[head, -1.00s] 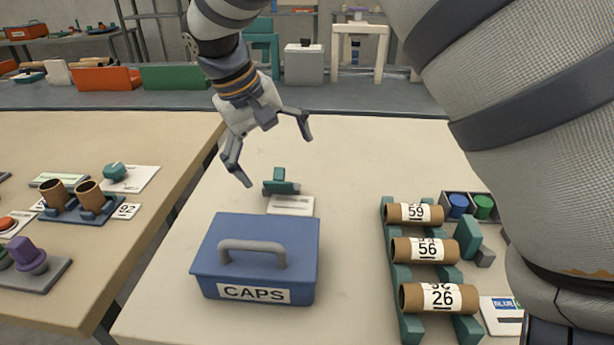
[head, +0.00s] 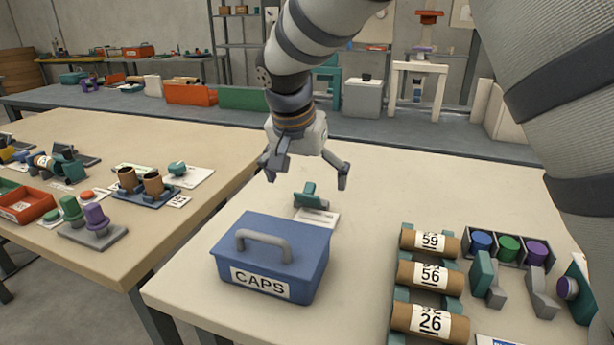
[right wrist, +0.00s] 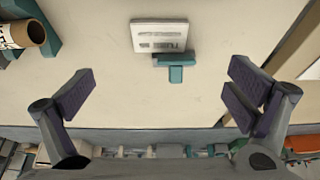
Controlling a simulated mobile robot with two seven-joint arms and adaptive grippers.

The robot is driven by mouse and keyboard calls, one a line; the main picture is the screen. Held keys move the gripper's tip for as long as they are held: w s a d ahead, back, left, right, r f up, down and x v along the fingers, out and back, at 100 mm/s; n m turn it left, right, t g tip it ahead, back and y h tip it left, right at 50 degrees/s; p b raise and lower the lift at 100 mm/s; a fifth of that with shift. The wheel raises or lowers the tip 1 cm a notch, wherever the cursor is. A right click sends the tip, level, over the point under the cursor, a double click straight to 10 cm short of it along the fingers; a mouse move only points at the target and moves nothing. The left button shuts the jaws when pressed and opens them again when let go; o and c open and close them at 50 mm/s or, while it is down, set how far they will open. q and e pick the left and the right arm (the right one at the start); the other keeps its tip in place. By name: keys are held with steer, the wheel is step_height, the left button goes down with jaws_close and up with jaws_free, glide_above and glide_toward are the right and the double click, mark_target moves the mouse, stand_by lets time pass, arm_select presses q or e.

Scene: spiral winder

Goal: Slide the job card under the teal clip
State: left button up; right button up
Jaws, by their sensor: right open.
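The job card (head: 318,216) is a small white card lying flat on the right-hand table, behind the blue box. The teal clip (head: 308,195) stands at the card's far edge. In the right wrist view the card (right wrist: 160,36) shows printed lines, and the clip (right wrist: 175,72) meets its edge; I cannot tell whether any of the card is under it. My right gripper (head: 306,178) is open and empty, fingers spread, above and just behind the clip. In the right wrist view, its fingers (right wrist: 158,92) stand wide apart on either side, touching nothing. My left gripper is not in view.
A blue CAPS box (head: 270,257) with a grey handle stands in front of the card. A rack of numbered cardboard tubes (head: 430,275) and a tray of coloured caps (head: 509,247) are to the right. Bare tabletop lies between the card and the rack.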

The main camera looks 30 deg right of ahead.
mark_target(316, 218)
steer(key=b+x, duration=0.1)
steer(key=x, duration=1)
steer(key=shift+f, duration=0.4)
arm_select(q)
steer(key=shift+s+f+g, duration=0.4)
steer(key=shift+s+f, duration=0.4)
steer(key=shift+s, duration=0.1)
arm_select(e)
steer(key=c, duration=1.2)
